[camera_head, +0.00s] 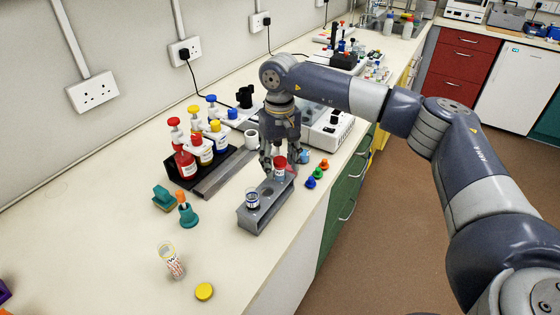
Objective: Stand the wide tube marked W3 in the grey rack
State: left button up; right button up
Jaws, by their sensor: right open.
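The grey rack (246,218) stands near the front edge of the bench. A clear tube with a blue band (253,201) stands upright in its near end. A red-capped tube (280,168) with a pale label is upright at the rack's far end. My right gripper (277,158) points down at this red-capped tube, with its open fingers close about the cap. I cannot tell whether they touch it. The marking W3 is too small to read on any tube. My left gripper is not in view.
Bottles with red, yellow and blue tops (206,147) stand left of the rack. A clear container (173,264) and a yellow cap (204,291) are nearer. Small coloured pieces (317,173) lie right of the rack. A white device (328,131) stands behind. The near-left bench is mostly clear.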

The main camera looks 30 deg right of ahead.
notch_tip(320, 180, up, 12)
dwell(0.5)
